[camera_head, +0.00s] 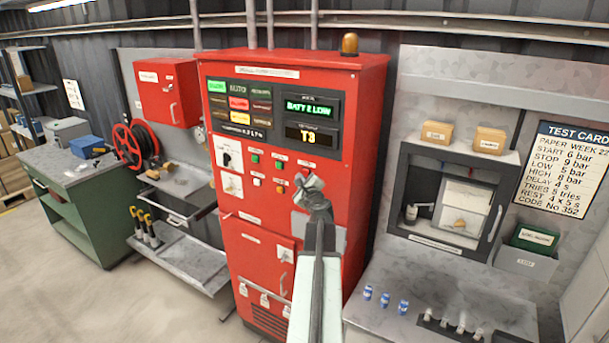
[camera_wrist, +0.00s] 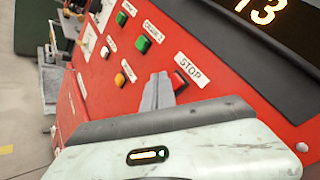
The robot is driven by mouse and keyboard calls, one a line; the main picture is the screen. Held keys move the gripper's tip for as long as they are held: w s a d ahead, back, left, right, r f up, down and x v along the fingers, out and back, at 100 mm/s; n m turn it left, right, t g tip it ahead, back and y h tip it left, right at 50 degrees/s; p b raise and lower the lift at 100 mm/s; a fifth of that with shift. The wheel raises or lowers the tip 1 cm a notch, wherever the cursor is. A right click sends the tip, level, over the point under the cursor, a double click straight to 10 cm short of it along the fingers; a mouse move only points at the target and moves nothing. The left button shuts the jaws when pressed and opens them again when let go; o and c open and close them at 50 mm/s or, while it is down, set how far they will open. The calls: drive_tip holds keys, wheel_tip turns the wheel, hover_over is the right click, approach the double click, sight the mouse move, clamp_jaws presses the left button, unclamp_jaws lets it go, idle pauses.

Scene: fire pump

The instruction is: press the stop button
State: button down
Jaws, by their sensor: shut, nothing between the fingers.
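The red stop button (camera_wrist: 179,81) sits on the red panel beside a white STOP label (camera_wrist: 188,71) in the wrist view. My gripper (camera_wrist: 158,88) is shut and empty, its fingertips just left of the button and partly over it. I cannot tell whether they touch it. In the head view my gripper (camera_head: 314,190) is in front of the right part of the red pump cabinet (camera_head: 350,130), and it hides much of the stop button's area.
Green buttons (camera_wrist: 142,43) and a yellow button (camera_wrist: 119,79) are close by on the panel. A workbench (camera_head: 430,300) with blue and white small items stands right; a hose reel (camera_head: 130,140) is left.

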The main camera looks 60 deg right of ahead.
drive_tip(key=a, duration=0.5)
idle(0.5)
idle(0.6)
